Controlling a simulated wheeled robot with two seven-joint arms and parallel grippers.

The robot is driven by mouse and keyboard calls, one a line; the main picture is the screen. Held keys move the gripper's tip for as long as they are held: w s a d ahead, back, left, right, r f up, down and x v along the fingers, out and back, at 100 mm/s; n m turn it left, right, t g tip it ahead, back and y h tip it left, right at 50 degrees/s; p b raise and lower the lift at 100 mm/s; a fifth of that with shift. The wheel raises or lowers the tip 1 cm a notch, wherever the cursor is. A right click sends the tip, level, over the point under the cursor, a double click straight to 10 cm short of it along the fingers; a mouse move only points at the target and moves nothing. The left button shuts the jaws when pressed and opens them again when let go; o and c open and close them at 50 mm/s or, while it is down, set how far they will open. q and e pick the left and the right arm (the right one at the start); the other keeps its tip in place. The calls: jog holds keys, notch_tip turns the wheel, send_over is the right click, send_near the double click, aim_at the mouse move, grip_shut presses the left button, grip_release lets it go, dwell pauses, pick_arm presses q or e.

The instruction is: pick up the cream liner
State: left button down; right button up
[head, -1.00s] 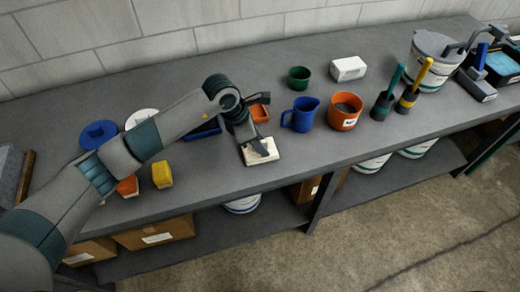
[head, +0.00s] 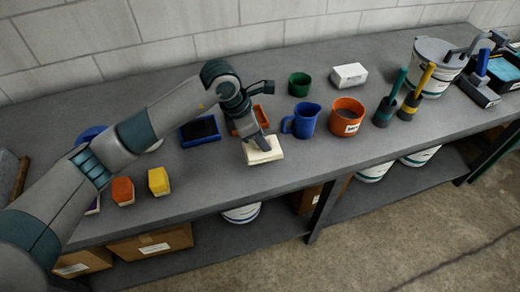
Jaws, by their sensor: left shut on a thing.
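The cream liner (head: 264,154) is a pale, flat, roughly square piece near the front edge of the grey bench. My left gripper (head: 260,142) is over it, pointing down, and is shut on it; the fingers cover part of its upper side. Whether the liner is clear of the bench top or still touching it is hard to tell. My right gripper is not in the head view.
On the grey bench (head: 330,165), an orange tray (head: 264,113) is just behind the gripper. A blue tray (head: 200,131) is to the left. A blue jug (head: 302,121) and an orange pot (head: 346,118) stand to the right. Yellow (head: 159,181) and orange (head: 123,191) blocks sit front left.

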pick_arm(q)
jog(key=s+d+r+b, duration=0.3)
jog(key=s+d+r, duration=0.3)
jog(key=s+d, duration=0.1)
jog(key=shift+s+b, duration=0.4)
jog(key=shift+s, duration=0.1)
jog(key=shift+r, duration=0.1)
